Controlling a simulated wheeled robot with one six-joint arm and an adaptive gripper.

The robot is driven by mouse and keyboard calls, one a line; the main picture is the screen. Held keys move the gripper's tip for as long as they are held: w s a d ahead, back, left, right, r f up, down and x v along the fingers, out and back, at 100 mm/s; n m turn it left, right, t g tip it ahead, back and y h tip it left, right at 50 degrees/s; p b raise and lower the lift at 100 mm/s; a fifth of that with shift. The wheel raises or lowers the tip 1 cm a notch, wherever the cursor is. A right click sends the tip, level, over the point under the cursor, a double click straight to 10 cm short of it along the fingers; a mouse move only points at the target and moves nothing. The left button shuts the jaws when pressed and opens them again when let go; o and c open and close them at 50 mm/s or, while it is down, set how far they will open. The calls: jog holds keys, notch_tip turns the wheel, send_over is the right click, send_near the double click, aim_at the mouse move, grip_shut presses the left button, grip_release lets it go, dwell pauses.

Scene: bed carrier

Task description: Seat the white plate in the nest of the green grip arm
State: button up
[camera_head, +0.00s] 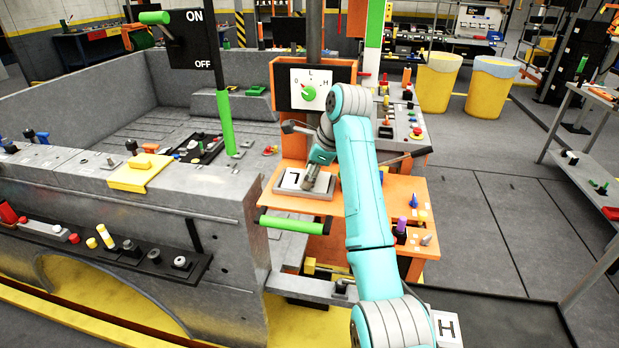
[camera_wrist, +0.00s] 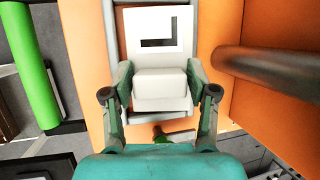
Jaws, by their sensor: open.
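The white plate (camera_head: 291,179) bears a black L-shaped mark and lies in a grey tray (camera_head: 322,194) on the orange shelf. In the wrist view the plate (camera_wrist: 180,22) has a raised white block (camera_wrist: 160,84) at its near end. My gripper (camera_wrist: 160,92) is open, with its fingers on either side of this block; I cannot tell whether they touch it. In the head view my gripper (camera_head: 312,178) is at the plate's right and partly hides it. A green grip (camera_head: 295,224) on a bar lies in front of the shelf, and in the wrist view it (camera_wrist: 36,80) is at left.
A dial panel (camera_head: 310,91) marked L, O and H stands behind the plate. A dark bar (camera_wrist: 265,68) crosses the wrist view at right. Small pegs (camera_head: 402,224) stand on the shelf's right part. Another white plate marked H (camera_head: 446,327) is at the bottom, beside my arm.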

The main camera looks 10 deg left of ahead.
grip_shut()
jog(key=shift+r, duration=0.1)
notch_tip(320, 180, up, 10)
jog(key=shift+f, duration=0.2)
jog(key=shift+w+f+m+g, duration=0.15)
jog(key=shift+f+g, duration=0.45)
jog(key=shift+f, duration=1.3)
jog(key=shift+f+m+g, duration=0.15)
jog(key=shift+f+g, duration=0.45)
jog(key=shift+f, duration=1.3)
